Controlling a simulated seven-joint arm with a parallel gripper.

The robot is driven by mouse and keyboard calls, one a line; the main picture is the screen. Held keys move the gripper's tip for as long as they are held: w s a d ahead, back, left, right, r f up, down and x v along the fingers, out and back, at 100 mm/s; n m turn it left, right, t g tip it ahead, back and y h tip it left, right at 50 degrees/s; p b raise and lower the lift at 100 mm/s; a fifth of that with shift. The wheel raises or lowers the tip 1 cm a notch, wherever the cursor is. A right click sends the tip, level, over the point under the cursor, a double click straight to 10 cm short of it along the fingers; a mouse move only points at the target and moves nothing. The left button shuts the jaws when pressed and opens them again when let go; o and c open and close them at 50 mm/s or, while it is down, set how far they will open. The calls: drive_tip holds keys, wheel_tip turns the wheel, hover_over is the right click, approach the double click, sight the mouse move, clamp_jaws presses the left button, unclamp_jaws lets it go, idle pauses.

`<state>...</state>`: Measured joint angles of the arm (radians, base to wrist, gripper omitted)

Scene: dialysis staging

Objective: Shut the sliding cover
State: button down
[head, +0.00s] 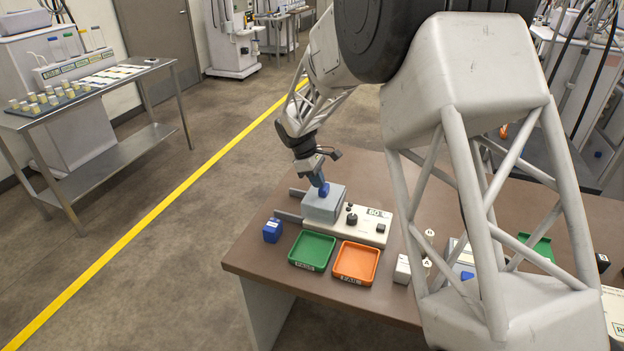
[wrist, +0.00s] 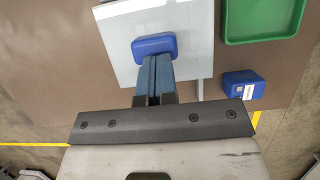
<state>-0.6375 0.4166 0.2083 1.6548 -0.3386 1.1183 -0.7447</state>
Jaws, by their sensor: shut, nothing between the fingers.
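The sliding cover (head: 322,206) is a pale grey-blue block on the table, with a blue handle (head: 324,189) on top. It stands at the left end of a cream device (head: 365,225), and two grey rails (head: 288,216) stick out to its left. In the wrist view the cover (wrist: 118,40) is a pale panel and its handle (wrist: 154,44) a blue rounded bar. My gripper (head: 321,183) is at the handle from above. Its blue fingers (wrist: 153,64) are together, with nothing between them. Their tips meet the handle's edge in the picture; I cannot tell whether they touch.
A blue box (head: 272,230) stands left of the device. A green tray (head: 312,250) and an orange tray (head: 355,262) lie in front. White blocks (head: 402,270) stand to their right. My arm hides part of the table's right side.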

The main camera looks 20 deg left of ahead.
sight(312, 192)
drive_tip(key=shift+f, duration=0.15)
drive_tip(key=shift+a, duration=1.9)
drive_tip(key=v, duration=1)
drive_tip(key=shift+a, duration=0.1)
drive_tip(key=shift+a, duration=2.8)
drive_tip(key=shift+f, duration=0.15)
